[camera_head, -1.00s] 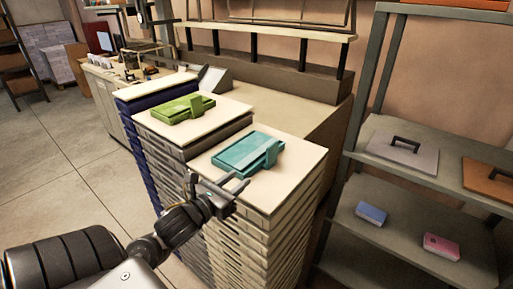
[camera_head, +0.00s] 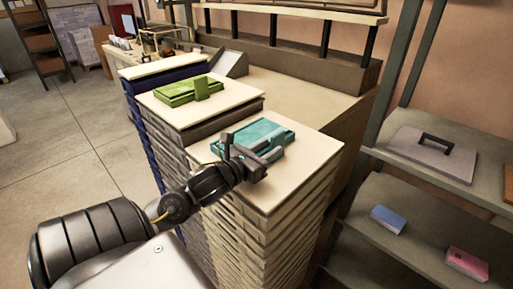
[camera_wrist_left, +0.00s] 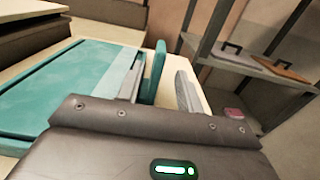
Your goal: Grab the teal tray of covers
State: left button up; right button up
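The teal tray of covers (camera_head: 262,134) lies on top of the nearest stack, with an upright teal tab at its right end. In the left wrist view the tray (camera_wrist_left: 50,98) fills the left side, and its tab (camera_wrist_left: 154,70) stands between my two fingers. My left gripper (camera_head: 260,158) is open at the tray's near right end, one finger on each side of the tab. There is a visible gap between the tab and the right finger; contact on the other side is unclear. My right gripper is not in view.
A green tray (camera_head: 186,92) lies on the neighbouring stack. A grey shelf unit (camera_head: 405,209) on the right holds a grey handled plate (camera_head: 421,156), a blue box (camera_head: 388,219) and a pink box (camera_head: 466,263). A long counter (camera_head: 300,95) runs behind the stacks.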

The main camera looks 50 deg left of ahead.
aim_at(284, 136)
pick_arm(q)
jog(key=shift+w+f+b, duration=0.25)
jog(key=shift+w+b, duration=0.45)
jog(key=shift+w, duration=0.05)
jog(key=shift+r, duration=0.3)
jog(key=shift+w, duration=0.15)
jog(key=w, duration=0.1)
jog(key=w+p, duration=0.1)
jog(key=w, duration=0.2)
jog(key=shift+w+a+r, duration=0.2)
jog(key=shift+a+r, duration=0.05)
jog(key=shift+r, duration=0.05)
jog(key=shift+w+f, duration=0.15)
jog(key=shift+w, duration=0.15)
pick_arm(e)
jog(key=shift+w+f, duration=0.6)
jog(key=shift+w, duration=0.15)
pick_arm(q)
jog(key=shift+c, duration=0.2)
grip_shut()
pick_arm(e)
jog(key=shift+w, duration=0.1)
